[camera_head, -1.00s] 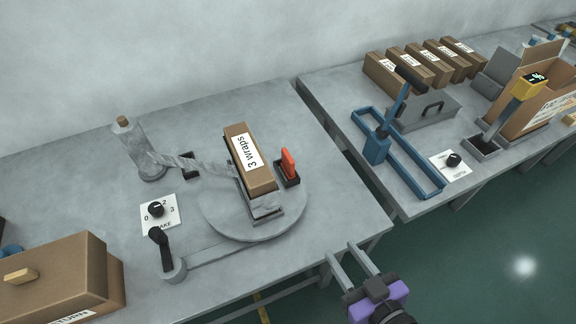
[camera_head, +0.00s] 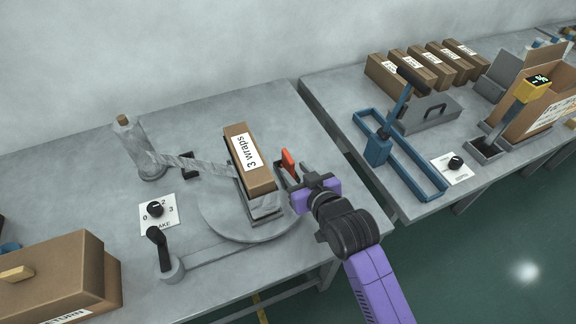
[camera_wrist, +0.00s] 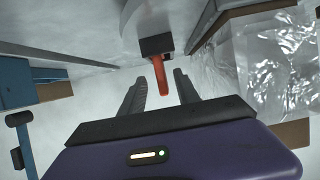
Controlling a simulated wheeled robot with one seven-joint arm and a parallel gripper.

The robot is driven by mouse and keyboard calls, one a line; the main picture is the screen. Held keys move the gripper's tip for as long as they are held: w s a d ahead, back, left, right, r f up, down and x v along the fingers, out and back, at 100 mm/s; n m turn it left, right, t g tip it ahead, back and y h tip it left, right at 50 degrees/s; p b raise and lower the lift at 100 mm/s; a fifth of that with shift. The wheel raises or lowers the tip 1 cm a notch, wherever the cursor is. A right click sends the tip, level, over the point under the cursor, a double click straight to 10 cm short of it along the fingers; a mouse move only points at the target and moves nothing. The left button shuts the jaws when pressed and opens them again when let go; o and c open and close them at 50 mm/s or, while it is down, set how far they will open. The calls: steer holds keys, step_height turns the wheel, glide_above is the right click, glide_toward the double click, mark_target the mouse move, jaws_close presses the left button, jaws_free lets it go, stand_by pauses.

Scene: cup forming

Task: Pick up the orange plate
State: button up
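The orange plate (camera_head: 288,161) stands upright in a small dark holder at the right side of the round turntable (camera_head: 222,226). In the wrist view the orange plate (camera_wrist: 162,80) shows ahead, between the lines of my two fingers, with its dark block (camera_wrist: 156,45) behind it. My gripper (camera_head: 290,182) is open and empty, just in front of the plate. In the head view my fingers partly cover the holder and the plate's lower part. I cannot tell whether a finger touches the plate.
A brown box labelled "3 wraps" (camera_head: 246,162) stands on the turntable just left of the plate, with clear film (camera_wrist: 287,75) around its lower part. A crank handle (camera_head: 161,247) stands at the front. A blue frame with a lever (camera_head: 405,165) is on the right table.

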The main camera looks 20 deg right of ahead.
mark_target(288, 164)
steer(key=x, duration=0.5)
steer(key=shift+a+r+p, duration=0.1)
steer(key=shift+r+p, duration=0.05)
steer(key=shift+p, duration=0.25)
jaws_close()
